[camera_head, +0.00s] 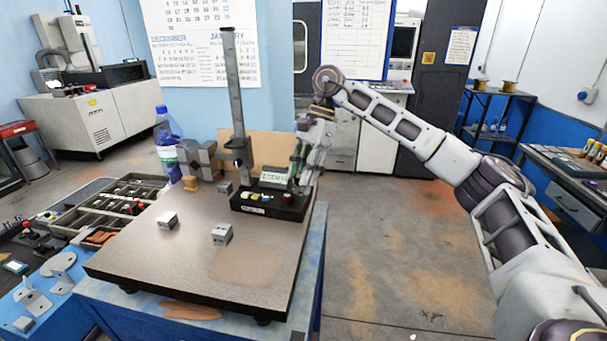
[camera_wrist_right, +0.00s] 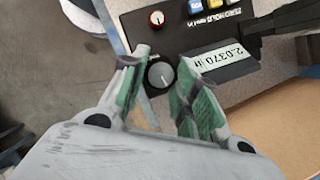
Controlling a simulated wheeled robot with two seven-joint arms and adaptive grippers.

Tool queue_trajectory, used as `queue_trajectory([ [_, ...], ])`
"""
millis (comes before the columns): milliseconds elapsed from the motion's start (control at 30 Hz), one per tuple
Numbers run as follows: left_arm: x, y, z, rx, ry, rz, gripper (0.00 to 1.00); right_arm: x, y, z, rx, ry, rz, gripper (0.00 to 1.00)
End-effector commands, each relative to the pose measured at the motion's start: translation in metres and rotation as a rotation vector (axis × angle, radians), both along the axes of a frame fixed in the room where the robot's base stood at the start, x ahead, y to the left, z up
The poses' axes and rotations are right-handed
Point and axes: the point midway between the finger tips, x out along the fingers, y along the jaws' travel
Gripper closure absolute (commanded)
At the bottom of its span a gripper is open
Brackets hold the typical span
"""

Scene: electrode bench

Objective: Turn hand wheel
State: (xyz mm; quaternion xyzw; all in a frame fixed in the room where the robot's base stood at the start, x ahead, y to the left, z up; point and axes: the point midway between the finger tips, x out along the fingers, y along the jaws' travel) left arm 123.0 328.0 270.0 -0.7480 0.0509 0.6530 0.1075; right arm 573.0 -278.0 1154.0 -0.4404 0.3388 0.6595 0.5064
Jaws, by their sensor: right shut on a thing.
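The hand wheel (camera_wrist_right: 160,74) is a small round grey knob with a pale pointer mark, on the side of the black base of a height gauge. In the head view the base (camera_head: 262,209) stands on the granite plate, with a tall grey post (camera_head: 234,90) rising from it. My right gripper (camera_head: 297,174) is at the right end of the base and hides the wheel there. My left gripper is not in view.
The gauge has a display (camera_wrist_right: 222,57) reading about 2.0370 and a red knob (camera_wrist_right: 156,18). Small metal blocks (camera_head: 222,234) stand on the granite plate (camera_head: 170,270). A blue bottle (camera_head: 166,140) and a tool tray (camera_head: 118,196) are at left. The plate's front is clear.

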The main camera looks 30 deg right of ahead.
Motion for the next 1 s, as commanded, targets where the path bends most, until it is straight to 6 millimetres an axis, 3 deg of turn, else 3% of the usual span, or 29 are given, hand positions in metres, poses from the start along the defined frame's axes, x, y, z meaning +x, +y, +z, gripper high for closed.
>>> queue_trajectory([
  [233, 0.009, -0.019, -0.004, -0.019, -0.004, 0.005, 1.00, -0.002, 0.000, -0.001, 0.001, -0.003, -0.165, 0.94],
  [1000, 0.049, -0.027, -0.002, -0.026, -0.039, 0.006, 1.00, -0.005, 0.001, 0.000, 0.002, -0.003, -0.716, 0.94],
])
